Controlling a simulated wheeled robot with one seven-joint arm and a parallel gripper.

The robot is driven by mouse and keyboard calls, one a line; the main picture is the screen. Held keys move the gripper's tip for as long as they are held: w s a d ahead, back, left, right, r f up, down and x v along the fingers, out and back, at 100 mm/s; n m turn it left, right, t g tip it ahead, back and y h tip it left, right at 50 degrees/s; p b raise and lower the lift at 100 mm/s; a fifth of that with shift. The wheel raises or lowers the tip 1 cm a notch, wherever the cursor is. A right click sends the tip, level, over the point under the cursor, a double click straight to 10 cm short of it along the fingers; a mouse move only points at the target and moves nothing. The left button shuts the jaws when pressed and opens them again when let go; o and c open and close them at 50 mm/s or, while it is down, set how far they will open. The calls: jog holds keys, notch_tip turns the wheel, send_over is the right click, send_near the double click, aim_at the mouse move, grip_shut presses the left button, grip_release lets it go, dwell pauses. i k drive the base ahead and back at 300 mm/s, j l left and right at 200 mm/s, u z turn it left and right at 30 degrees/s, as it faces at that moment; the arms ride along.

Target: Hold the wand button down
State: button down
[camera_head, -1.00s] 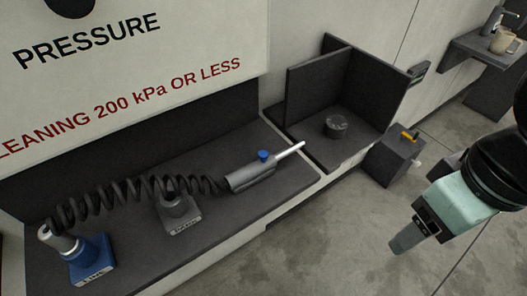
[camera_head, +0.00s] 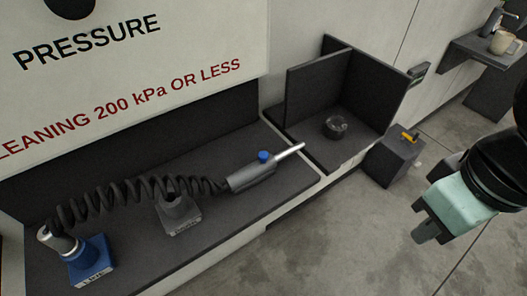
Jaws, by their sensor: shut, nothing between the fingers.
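The wand (camera_head: 252,176) is a grey cylinder with a pale metal nozzle (camera_head: 290,151) pointing right and up in the picture. It lies on the dark bench top. Its blue button (camera_head: 263,156) stands up on top of the body and nothing touches it. A black coiled hose (camera_head: 130,194) runs from the wand's left end to a blue fitting. My gripper (camera_head: 423,236) is on the right, over the floor, well apart from the wand. Its fingers are together and empty.
A dark walled booth holds a small round part (camera_head: 335,127). A box with a yellow lever (camera_head: 409,136) stands right of it. The floor in front is clear.

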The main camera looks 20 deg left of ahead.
aim_at(262, 156)
jog(key=k+j, duration=0.25)
jog(key=k, duration=0.2)
jog(key=k+j+u, duration=0.1)
jog(key=k+j, duration=0.15)
jog(key=k, duration=0.2)
jog(key=u, duration=1.5)
